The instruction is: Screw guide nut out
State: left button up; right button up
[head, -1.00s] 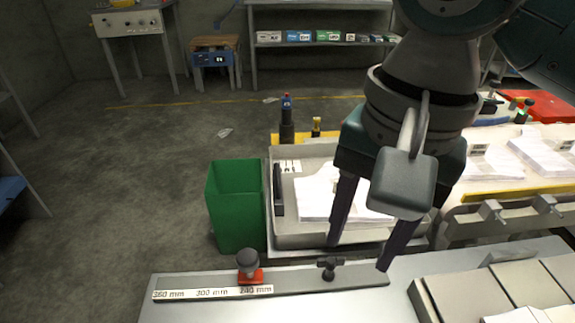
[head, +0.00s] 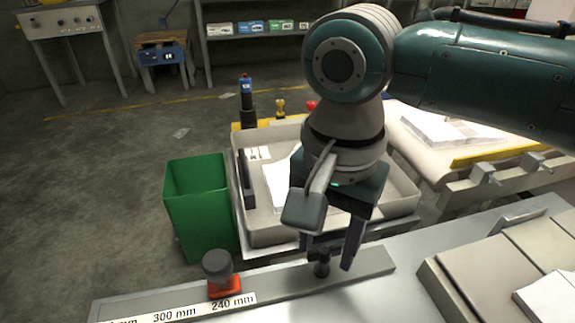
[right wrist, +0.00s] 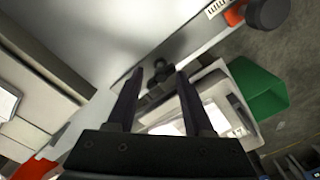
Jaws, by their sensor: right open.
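The guide nut appears to be the small dark knob (head: 320,268) standing upright on the grey guide rail (head: 372,264). In the right wrist view the knob (right wrist: 158,82) lies between the two fingertips. My right gripper (head: 326,254) is open, pointing down, with its dark fingers on either side of the knob. I see a gap in the right wrist view (right wrist: 160,73); whether a finger touches the knob I cannot tell. The red slider (head: 224,287) with a round dark knob sits further left on the rail, by the 240 mm mark. My left gripper is not in view.
A green bin (head: 198,205) stands behind the rail at left. A grey tray (head: 405,190) with papers is behind my right gripper. Grey panels (head: 465,280) lie on the table at right.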

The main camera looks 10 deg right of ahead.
jog(key=shift+f, duration=0.1)
grip_shut()
dwell(0.4)
